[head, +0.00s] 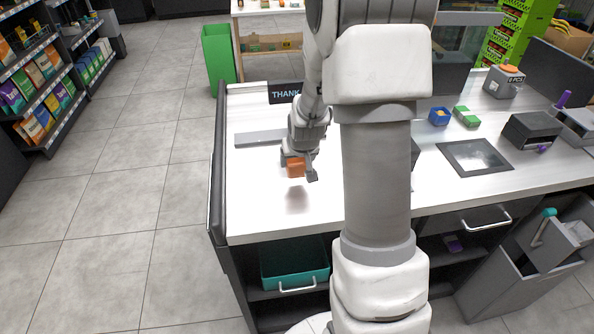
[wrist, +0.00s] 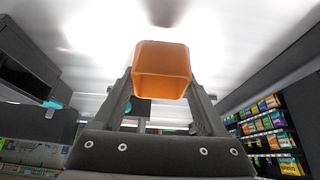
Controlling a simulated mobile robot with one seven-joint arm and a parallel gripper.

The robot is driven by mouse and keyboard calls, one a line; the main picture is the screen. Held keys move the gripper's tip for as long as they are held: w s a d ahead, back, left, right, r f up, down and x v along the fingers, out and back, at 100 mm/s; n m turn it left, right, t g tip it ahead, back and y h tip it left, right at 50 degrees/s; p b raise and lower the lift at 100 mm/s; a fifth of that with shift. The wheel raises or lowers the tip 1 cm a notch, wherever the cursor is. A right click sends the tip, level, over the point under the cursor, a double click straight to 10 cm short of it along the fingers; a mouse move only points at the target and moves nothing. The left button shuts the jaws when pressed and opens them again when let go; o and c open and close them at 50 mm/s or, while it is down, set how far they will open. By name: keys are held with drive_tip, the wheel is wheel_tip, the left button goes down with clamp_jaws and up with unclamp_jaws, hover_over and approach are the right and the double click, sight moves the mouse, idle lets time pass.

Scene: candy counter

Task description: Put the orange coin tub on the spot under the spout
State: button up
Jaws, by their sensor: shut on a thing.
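The orange coin tub (head: 296,168) is held above the white counter (head: 262,205), over its left part, with a soft shadow below it. My gripper (head: 303,171) is shut on it. In the wrist view the orange tub (wrist: 162,68) sits between the two fingers of my gripper (wrist: 161,85), with one of its faces toward the camera. I cannot make out the spout or the spot under it in either view; my arm covers the middle of the counter in the head view.
A blue tub (head: 440,116) and a green block (head: 466,117) stand right of my arm. A black sign (head: 284,93) stands at the counter's back left. The left front of the counter is clear.

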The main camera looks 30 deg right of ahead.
sight(297, 171)
drive_tip(key=shift+f, duration=2)
drive_tip(key=shift+f, duration=0.1)
drive_tip(key=o, duration=1.1)
drive_tip(key=shift+c, duration=0.2)
drive_tip(key=o, duration=0.4)
drive_tip(key=shift+c, duration=0.2)
